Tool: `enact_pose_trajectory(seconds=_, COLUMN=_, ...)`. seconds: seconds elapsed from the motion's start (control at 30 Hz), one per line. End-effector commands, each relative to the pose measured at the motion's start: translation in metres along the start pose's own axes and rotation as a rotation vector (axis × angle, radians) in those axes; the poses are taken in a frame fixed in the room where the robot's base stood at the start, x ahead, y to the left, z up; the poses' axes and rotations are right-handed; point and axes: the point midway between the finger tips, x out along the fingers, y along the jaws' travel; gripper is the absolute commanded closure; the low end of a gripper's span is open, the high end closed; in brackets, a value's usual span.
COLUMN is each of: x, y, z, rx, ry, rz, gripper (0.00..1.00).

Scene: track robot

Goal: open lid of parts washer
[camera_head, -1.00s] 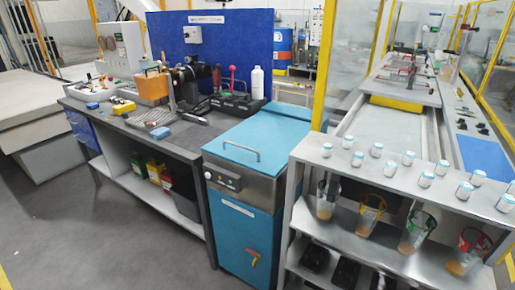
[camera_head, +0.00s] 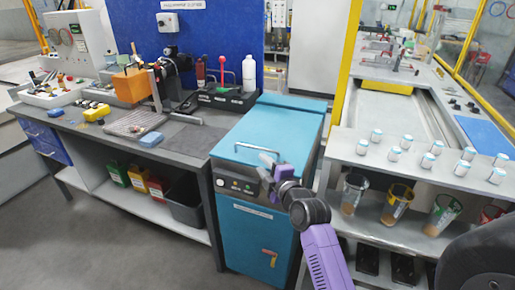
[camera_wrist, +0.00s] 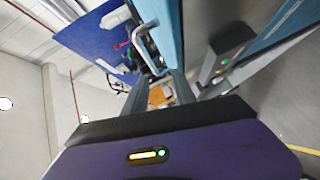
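The parts washer is a teal cabinet (camera_head: 255,235) with a closed flat teal lid (camera_head: 265,132). A silver bar handle (camera_head: 250,148) stands on the lid near its front edge. My gripper (camera_head: 268,162) is at the lid's front edge, by the right end of the handle and above the front panel. In the wrist view the handle (camera_wrist: 144,42) lies just past my fingertips (camera_wrist: 157,80), with the teal lid (camera_wrist: 168,28) beside it. The fingers are apart with a gap between them, and nothing is held. Whether a finger touches the handle or lid cannot be told.
A grey workbench (camera_head: 190,138) with tools stands left of the washer. A metal shelf (camera_head: 400,165) with small jars on top and cups below stands close on the right. A blue panel (camera_head: 215,40) rises behind the bench. The floor (camera_head: 110,240) in front is clear.

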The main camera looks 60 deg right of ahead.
Motion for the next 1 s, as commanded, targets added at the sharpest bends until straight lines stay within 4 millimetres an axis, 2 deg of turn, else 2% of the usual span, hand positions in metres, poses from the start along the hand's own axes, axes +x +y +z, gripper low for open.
enact_pose_trajectory(seconds=0.03, x=0.006, y=0.009, z=0.006, rx=-0.026, ry=-0.007, rz=0.006, gripper=0.67)
enact_pose_trajectory(seconds=0.2, x=0.016, y=0.019, z=0.015, rx=-0.078, ry=-0.015, rz=0.008, gripper=0.67)
enact_pose_trajectory(seconds=0.7, x=0.081, y=0.020, z=0.015, rx=-0.079, ry=-0.015, rz=0.008, gripper=0.67)
enact_pose_trajectory(seconds=1.0, x=0.091, y=0.018, z=0.015, rx=-0.079, ry=-0.015, rz=0.007, gripper=0.67)
